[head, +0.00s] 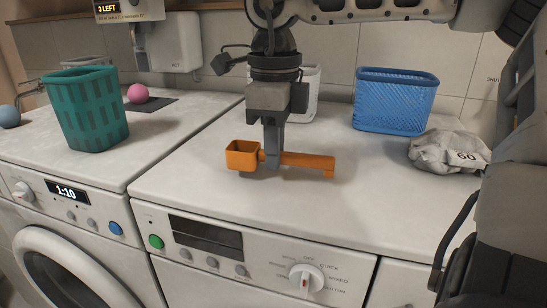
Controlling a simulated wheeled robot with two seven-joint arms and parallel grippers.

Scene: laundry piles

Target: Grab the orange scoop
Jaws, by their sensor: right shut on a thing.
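The orange scoop (305,160) is above or on the top of the right-hand machine, near the middle of the head view. Its square cup points left and its handle runs to the right. My right gripper (271,158) comes down from above and is shut on the scoop's handle, close to the cup. The fingers hide a small part of the handle. I cannot tell whether the scoop touches the machine top. My left gripper is not in view.
A blue basket (394,101), a grey bag (448,152) and a white container (304,92) stand behind and to the right. A green basket (87,108), pink ball (138,93) and blue ball (9,116) are on the left machine. The machine top (350,215) in front is clear.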

